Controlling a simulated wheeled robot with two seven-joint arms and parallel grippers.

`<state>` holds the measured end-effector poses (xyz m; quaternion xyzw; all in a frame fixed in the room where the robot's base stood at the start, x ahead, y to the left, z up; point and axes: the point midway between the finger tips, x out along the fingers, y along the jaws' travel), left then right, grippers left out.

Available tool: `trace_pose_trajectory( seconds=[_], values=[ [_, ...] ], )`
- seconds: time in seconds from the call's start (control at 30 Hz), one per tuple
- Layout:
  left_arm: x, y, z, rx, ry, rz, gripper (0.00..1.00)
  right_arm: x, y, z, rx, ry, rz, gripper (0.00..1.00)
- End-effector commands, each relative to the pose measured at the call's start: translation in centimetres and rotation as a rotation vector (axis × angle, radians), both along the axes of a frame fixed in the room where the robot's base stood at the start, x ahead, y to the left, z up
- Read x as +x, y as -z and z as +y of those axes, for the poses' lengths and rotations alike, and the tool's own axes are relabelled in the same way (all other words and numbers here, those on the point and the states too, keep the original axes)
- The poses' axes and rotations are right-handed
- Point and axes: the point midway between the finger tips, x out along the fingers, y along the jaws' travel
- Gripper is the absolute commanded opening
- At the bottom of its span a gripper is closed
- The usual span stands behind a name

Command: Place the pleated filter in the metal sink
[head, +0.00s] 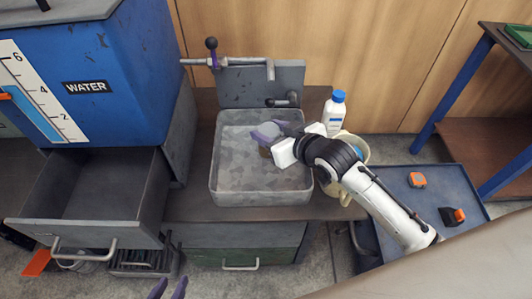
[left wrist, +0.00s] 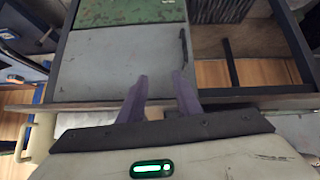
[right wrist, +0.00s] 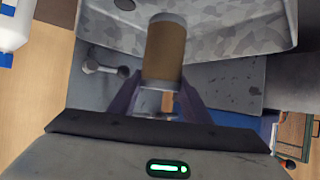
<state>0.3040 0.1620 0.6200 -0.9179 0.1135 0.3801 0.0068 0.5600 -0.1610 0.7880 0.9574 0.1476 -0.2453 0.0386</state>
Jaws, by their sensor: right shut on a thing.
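The pleated filter (right wrist: 165,50), a brown cylinder with pale grey end caps, is between the fingers of my right gripper (right wrist: 155,98) in the right wrist view. In the head view my right gripper (head: 268,138) is over the inside of the grey metal sink (head: 262,198). Only a small brown part of the filter (head: 264,152) shows there. I cannot tell whether the filter touches the sink floor. My left gripper (head: 167,289) is at the bottom edge of the head view, away from the sink. In the left wrist view its purple fingers (left wrist: 160,95) are apart with nothing between them.
A faucet (head: 240,63) stands behind the sink. A white bottle with a blue cap (head: 334,110) and a cream bucket (head: 358,150) are to its right. A blue water tank (head: 95,75) and an open drawer (head: 95,190) are to its left.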

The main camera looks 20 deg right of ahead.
Motion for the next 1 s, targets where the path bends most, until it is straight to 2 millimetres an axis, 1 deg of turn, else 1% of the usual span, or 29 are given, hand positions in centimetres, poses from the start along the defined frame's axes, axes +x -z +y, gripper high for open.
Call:
trace_pose_trajectory(
  seconds=[0.03, 0.1, 0.27, 0.5, 0.77, 0.9, 0.93, 1.0],
  values=[
    [-0.1, 0.3, -0.1, 0.000, 0.001, 0.003, 0.31, 0.0, 1.1, 0.0, 0.001, 0.000, 0.000, 0.19],
    [-0.2, 0.5, -0.1, 0.000, 0.002, 0.008, 0.31, 0.0, 1.9, 0.0, 0.001, 0.000, -0.002, 0.19],
    [-0.5, 0.8, -0.1, 0.001, 0.003, 0.016, 0.31, 0.1, 3.0, 0.0, 0.002, 0.000, -0.003, 0.19],
    [-0.5, 1.3, -0.2, 0.001, 0.005, 0.015, 0.31, 0.0, 6.2, 0.0, 0.001, 0.000, -0.001, 0.19],
    [-0.4, 1.1, -0.3, 0.000, 0.005, 0.012, 0.31, 0.0, 6.3, 0.0, 0.001, 0.000, -0.004, 0.19],
    [-0.4, 1.2, -0.3, 0.000, 0.005, 0.011, 0.31, 0.0, 6.7, 0.0, 0.002, 0.000, -0.003, 0.19],
    [-0.4, 1.1, -0.3, 0.000, 0.005, 0.011, 0.31, 0.0, 6.7, 0.0, 0.001, 0.000, -0.002, 0.49],
    [-0.4, 1.1, -0.3, 0.000, 0.005, 0.011, 0.31, 0.0, 6.6, 0.0, 0.001, 0.000, -0.002, 0.60]
  ],
)
